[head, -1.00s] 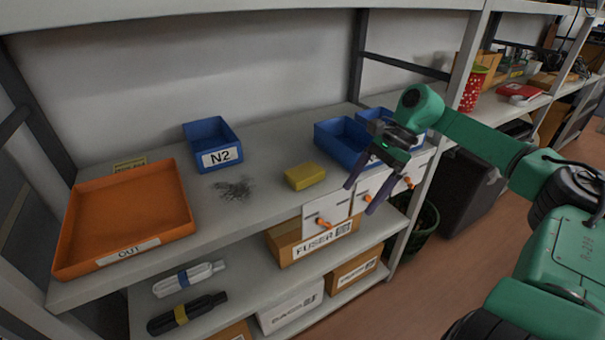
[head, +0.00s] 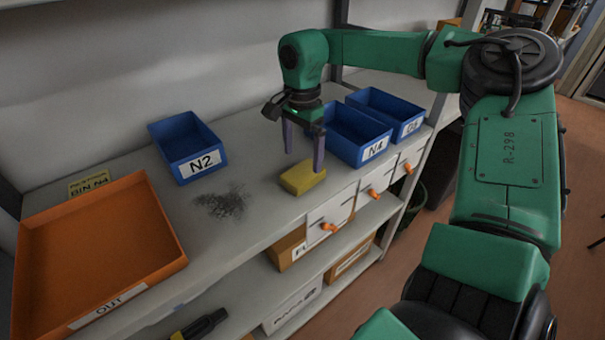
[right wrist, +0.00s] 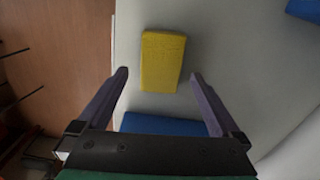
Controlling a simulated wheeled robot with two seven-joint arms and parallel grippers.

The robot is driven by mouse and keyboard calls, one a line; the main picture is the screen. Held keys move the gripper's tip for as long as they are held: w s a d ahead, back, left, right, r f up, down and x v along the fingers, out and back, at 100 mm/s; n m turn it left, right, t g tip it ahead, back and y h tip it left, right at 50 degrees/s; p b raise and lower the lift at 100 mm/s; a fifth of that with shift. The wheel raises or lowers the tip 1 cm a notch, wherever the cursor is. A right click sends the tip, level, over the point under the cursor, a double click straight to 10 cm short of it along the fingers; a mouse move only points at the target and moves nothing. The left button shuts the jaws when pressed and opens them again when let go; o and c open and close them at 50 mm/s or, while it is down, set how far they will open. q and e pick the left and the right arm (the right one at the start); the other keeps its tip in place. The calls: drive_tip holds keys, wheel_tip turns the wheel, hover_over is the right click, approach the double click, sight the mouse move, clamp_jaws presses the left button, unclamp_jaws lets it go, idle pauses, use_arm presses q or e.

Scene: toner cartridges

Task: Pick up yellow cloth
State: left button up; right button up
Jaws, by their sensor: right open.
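The yellow cloth (head: 301,180), a small folded block, lies flat on the grey shelf top next to the front drawers. It also shows in the right wrist view (right wrist: 162,60), beyond the fingertips and roughly between their lines. My right gripper (head: 303,163) is open and points down above the cloth, with its purple fingers apart and nothing between them. In the right wrist view the gripper (right wrist: 158,74) is empty. One finger hides a little of the cloth's surroundings in the head view. My left gripper is not in view.
Blue bins N4 (head: 352,136) and another (head: 388,113) stand right of the cloth. The orange OUT tray (head: 100,250) is at far left. Small drawers (head: 330,219) sit below the front edge.

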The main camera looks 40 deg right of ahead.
sight(303, 172)
drive_tip(key=f, duration=0.3)
drive_tip(key=f+p, duration=0.1)
drive_tip(key=f, duration=0.1)
drive_tip(key=shift+w+d, duration=0.1)
drive_tip(key=shift+d, duration=0.15)
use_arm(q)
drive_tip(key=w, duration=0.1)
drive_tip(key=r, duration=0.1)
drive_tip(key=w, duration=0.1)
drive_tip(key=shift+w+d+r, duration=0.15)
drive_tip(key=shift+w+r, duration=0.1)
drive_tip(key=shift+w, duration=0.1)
use_arm(e)
drive_tip(key=shift+c, duration=0.3)
drive_tip(key=c, duration=1.1)
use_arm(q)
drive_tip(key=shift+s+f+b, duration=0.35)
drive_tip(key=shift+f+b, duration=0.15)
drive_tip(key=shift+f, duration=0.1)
use_arm(e)
wheel_tip(303, 172, up, 10)
